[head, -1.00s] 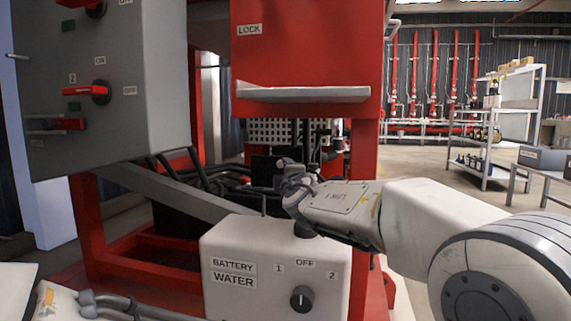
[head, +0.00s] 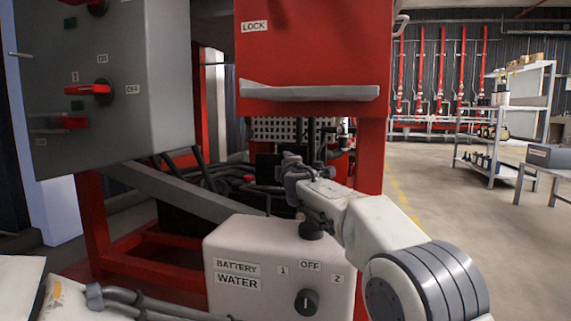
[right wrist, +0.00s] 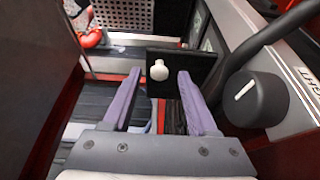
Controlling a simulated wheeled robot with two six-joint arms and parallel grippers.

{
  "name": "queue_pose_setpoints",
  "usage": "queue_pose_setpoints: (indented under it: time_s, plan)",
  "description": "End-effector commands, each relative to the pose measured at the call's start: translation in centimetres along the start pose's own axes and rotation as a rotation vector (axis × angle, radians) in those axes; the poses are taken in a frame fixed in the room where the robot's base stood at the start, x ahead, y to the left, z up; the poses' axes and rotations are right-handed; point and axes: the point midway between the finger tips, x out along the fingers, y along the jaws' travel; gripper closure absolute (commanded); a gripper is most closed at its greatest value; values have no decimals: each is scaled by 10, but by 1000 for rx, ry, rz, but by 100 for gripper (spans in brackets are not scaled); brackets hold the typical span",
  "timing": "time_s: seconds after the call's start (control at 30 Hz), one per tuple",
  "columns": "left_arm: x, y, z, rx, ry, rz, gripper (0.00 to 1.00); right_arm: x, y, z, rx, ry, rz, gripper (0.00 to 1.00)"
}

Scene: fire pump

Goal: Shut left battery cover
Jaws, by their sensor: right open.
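A black upright panel with a white round knob, which looks like the raised battery cover (right wrist: 189,69), is ahead of my right gripper (right wrist: 160,82) in the right wrist view. The two purple fingers are open, one to each side below the knob, with nothing visibly held between them. In the head view a dark panel (head: 267,168) stands just left of my right wrist; the fingertips there cannot be made out. My left arm shows at the lower left of the head view, with its grey wrist parts (head: 98,298); its jaws cannot be made out.
A white battery/water box (head: 232,245) with a black knob (head: 307,302) stands in front, below my right arm. A grey control box (head: 165,75) is at upper left and a red box (head: 310,45) above. Red frame posts and black hoses crowd the bay. Open floor lies right.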

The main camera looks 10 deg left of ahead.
Motion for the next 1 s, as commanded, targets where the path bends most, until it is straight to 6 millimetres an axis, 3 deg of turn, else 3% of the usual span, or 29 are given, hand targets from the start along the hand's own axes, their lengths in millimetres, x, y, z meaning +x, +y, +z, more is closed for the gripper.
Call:
queue_pose_setpoints:
  time_s: [0.2, 0.57, 0.63, 0.73, 1.0]
  plan:
    - [-9, 1, -1, 0, 1, 0, 50, 13, 2, 0, 0, 1, 1, 41]
    - [-9, 1, -1, 0, 0, 0, 50, 16, 1, -1, -1, 2, 1, 41]
    - [-9, 1, -1, 0, 0, 0, 50, 16, 1, -1, -1, 2, 1, 60]
    - [-9, 1, -1, 0, 0, 0, 50, 15, 1, -1, -1, 2, 1, 99]
    - [-9, 1, -1, 0, 0, 0, 50, 15, 1, -1, -1, 2, 1, 100]
